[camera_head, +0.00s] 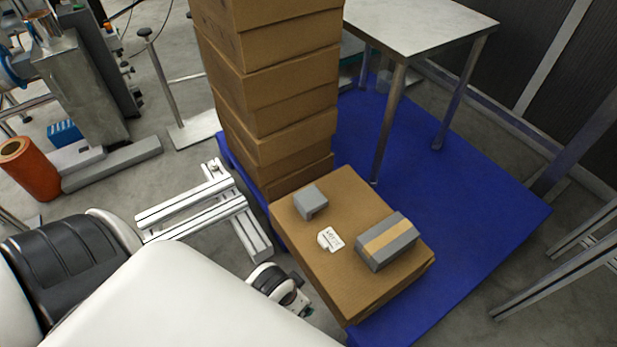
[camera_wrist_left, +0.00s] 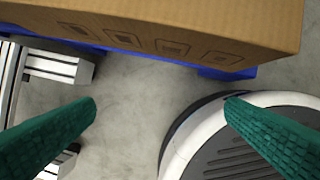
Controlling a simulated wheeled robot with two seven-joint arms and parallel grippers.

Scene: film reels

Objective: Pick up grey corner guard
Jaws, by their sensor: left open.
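The grey corner guard (camera_head: 311,201), a small grey angled piece, lies on top of a low cardboard box (camera_head: 311,255) in the head view, near its far left edge. My left gripper shows in the left wrist view (camera_wrist_left: 162,102) as two green fingers spread wide apart with nothing between them. It points at the floor beside the printed side of a cardboard box (camera_wrist_left: 160,28). The corner guard is not in the wrist view. In the head view my white left arm covers the lower left, and the fingers cannot be made out. My right gripper is not in view.
A grey box with a tan stripe (camera_head: 387,242) and a small white labelled item (camera_head: 330,239) share the box top. A tall carton stack (camera_head: 285,100) stands behind it. A blue platform (camera_head: 470,215) lies underneath, with a metal table (camera_head: 425,25) behind. Aluminium profiles (camera_head: 205,208) lie left.

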